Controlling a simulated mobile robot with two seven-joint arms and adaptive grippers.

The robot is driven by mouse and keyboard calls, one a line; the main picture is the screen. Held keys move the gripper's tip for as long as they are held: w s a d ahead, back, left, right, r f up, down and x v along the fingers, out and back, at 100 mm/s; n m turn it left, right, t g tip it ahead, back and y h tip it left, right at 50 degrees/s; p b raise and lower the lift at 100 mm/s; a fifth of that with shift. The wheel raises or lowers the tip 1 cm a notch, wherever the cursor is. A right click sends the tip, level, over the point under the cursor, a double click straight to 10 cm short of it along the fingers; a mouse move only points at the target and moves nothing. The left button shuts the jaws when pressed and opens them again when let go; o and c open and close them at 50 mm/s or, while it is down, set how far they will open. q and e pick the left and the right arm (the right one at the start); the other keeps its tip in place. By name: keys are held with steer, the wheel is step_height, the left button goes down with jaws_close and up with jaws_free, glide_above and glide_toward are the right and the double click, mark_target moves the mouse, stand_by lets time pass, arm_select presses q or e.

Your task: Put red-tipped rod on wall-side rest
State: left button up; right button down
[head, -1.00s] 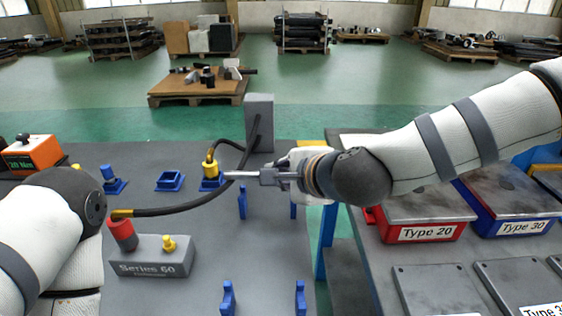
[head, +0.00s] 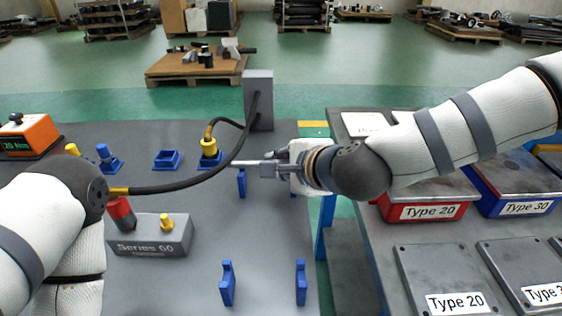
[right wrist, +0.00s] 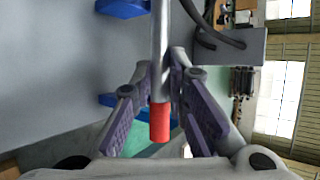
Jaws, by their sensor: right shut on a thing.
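My right gripper (head: 268,169) is shut on a grey rod (head: 243,163), held level above the grey bench. In the right wrist view the rod (right wrist: 160,50) runs between the fingers (right wrist: 163,78), with its red tip (right wrist: 160,122) on the palm side. In the head view the red tip is hidden by the gripper. The farther pair of blue rest posts is just below the rod: the left post (head: 241,184) shows, the right one is mostly hidden. A nearer blue pair has a left post (head: 228,283) and right post (head: 300,282). My left gripper is out of view.
A Series 60 box (head: 150,237) with a red cap (head: 121,212) stands left. A black hose (head: 190,187) arcs from a grey post (head: 259,98) across the bench close to the rod. The right table (head: 375,245) carries Type 20 and Type 30 boxes.

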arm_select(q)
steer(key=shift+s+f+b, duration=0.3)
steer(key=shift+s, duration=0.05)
arm_select(e)
steer(key=shift+f, duration=0.85)
steer(key=c, duration=1.5)
jaws_free()
